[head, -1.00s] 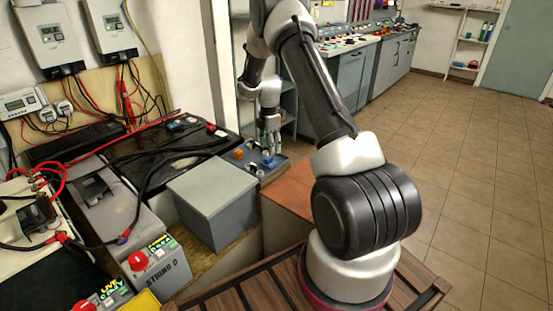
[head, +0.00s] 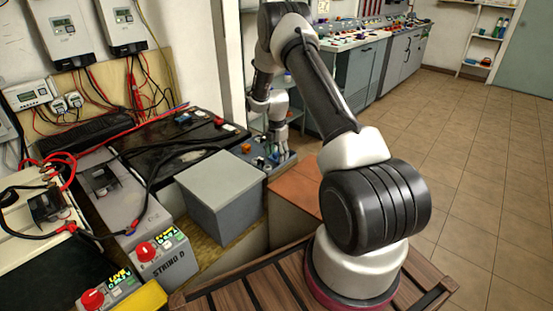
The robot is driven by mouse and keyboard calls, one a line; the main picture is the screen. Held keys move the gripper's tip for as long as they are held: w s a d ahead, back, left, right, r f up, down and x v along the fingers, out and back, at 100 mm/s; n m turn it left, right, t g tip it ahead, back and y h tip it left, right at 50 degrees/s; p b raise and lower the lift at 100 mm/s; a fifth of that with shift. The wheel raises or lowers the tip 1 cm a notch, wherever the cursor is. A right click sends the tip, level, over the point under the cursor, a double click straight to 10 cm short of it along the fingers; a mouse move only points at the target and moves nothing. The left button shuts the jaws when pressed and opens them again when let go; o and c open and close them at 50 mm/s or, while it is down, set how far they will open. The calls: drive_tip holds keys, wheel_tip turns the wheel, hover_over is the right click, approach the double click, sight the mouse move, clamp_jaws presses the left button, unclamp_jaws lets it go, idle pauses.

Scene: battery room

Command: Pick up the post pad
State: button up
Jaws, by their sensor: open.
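Small coloured pieces sit on a blue-grey tray (head: 287,160) at the far end of the bench, past the grey box. A blue piece (head: 259,162) lies toward its left side, and an orange knob-like piece (head: 246,148) stands at its left edge. I cannot tell which small piece is the post pad. My gripper (head: 280,156) points down over the tray, right of the blue piece, with its fingers apart. The fingers hide part of the tray, and the gap between fingertips and tray is too small to judge.
A grey box (head: 221,182) stands on the bench in front of the tray. Large batteries (head: 165,145) with black cables lie to its left. The tiled floor (head: 470,180) at right is clear.

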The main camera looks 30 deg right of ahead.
sight(276, 152)
drive_tip(key=c, duration=0.5)
drive_tip(key=shift+r, duration=0.15)
wheel_tip(276, 152, up, 10)
drive_tip(key=shift+f, duration=0.1)
